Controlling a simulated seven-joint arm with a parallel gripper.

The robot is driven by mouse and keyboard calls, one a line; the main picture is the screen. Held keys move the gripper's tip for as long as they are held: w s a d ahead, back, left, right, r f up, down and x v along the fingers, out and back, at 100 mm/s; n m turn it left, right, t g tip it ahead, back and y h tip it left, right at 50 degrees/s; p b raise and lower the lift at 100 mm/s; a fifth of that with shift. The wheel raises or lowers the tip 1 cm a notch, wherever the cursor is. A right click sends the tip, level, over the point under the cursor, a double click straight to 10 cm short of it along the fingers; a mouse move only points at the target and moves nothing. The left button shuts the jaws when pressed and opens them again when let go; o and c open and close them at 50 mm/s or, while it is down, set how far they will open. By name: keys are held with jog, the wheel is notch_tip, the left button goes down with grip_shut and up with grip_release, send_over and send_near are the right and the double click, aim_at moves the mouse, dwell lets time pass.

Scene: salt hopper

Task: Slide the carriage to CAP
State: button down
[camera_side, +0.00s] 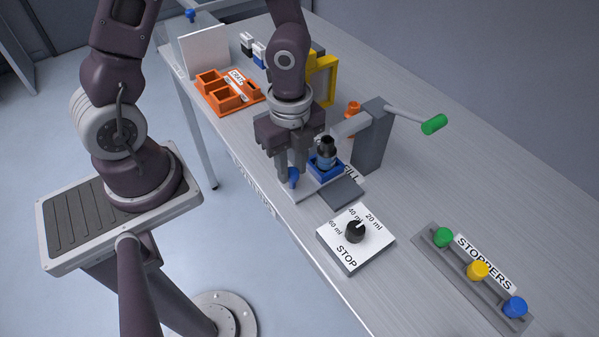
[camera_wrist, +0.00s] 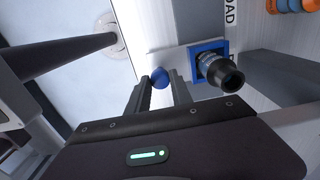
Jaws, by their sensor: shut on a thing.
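The carriage (camera_side: 321,172) is a blue square holder with a dark-topped bottle (camera_side: 326,152) standing in it. It sits beside the FILL label, at the grey post with the green-ended lever. In the wrist view the carriage (camera_wrist: 194,58) and bottle (camera_wrist: 222,73) are right of the fingers. A round blue knob (camera_side: 293,178) is on the carriage's near side. My gripper (camera_side: 291,171) is shut on this knob, which shows between the fingertips (camera_wrist: 160,80) in the wrist view (camera_wrist: 160,74). I cannot make out a CAP label.
The grey post (camera_side: 371,140) and green-ended lever (camera_side: 434,124) stand behind the carriage. A STOP dial box (camera_side: 355,238) and a stopper rack (camera_side: 460,262) lie to the right. A yellow frame (camera_side: 327,82) and orange tray (camera_side: 222,98) stand farther back.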

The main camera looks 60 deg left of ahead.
jog(key=a, duration=1.9)
jog(key=shift+a, duration=0.25)
jog(key=c, duration=1.4)
grip_release()
jog(key=shift+a, duration=0.1)
jog(key=shift+o, duration=1.3)
notch_tip(320, 180, up, 7)
jog(key=shift+r, duration=0.15)
